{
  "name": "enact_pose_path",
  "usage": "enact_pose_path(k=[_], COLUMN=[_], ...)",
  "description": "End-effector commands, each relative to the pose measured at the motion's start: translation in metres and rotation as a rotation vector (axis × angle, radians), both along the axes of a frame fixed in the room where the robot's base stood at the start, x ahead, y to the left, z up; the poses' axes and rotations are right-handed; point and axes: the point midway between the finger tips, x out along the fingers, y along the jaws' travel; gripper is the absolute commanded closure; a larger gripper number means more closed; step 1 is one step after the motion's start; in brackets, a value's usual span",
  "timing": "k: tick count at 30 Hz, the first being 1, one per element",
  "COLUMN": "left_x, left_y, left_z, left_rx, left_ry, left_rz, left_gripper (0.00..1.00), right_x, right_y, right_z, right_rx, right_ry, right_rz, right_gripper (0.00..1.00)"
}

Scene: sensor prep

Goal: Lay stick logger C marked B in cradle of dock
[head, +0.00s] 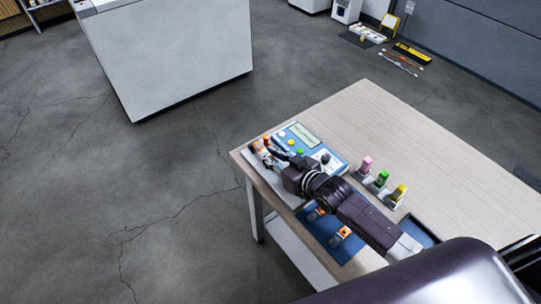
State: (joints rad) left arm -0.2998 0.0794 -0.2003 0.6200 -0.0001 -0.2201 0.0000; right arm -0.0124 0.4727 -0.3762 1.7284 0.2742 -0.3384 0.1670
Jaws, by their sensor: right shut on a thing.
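The dock (331,163) sits at the table's left corner, a blue and white panel with a display (305,136), coloured buttons and a knob. My right gripper (266,151) is over the dock's left end, shut on a small orange and white item that looks like the stick logger (259,147). Its marking is too small to read. The fingers hide much of it and of the cradle, so I cannot tell whether it touches the cradle. Two similar orange and white pieces (341,235) lie on a blue mat (353,247) near the front edge. My left gripper is not in view.
Pink (366,164), green (381,178) and yellow (399,192) items stand in small grey holders right of the dock. My right arm crosses the table's near side. The wooden tabletop (400,130) behind is clear. A large white cabinet (170,50) stands apart on the floor.

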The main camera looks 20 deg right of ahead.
Motion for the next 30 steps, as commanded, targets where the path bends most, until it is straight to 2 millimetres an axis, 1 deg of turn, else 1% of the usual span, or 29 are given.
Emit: enact_pose_path(k=[1, 6, 7, 12, 18, 21, 30], left_x=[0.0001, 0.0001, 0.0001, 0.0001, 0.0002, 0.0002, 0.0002], left_y=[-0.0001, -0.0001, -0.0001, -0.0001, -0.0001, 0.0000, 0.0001], left_z=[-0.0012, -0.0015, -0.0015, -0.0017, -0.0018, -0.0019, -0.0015], left_rx=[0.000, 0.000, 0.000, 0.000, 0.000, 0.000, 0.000], left_ry=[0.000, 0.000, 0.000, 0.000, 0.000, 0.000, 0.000], left_rz=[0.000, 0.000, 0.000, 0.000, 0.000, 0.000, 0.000], left_gripper=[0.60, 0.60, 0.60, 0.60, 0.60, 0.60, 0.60], right_x=[-0.0059, -0.0074, -0.0076, -0.0078, -0.0078, -0.0080, -0.0079], right_y=[0.0006, 0.0013, 0.0015, 0.0017, 0.0017, 0.0018, 0.0018], right_z=[-0.0144, -0.0167, -0.0171, -0.0175, -0.0176, -0.0179, -0.0175], right_rx=[-0.005, -0.006, -0.006, -0.005, -0.004, -0.004, -0.004], right_ry=[0.028, 0.033, 0.033, 0.034, 0.035, 0.035, 0.035], right_rz=[0.000, 0.002, 0.002, 0.002, 0.002, 0.002, 0.002], right_gripper=[1.00, 1.00, 0.81, 0.63, 0.63, 0.54, 0.54])
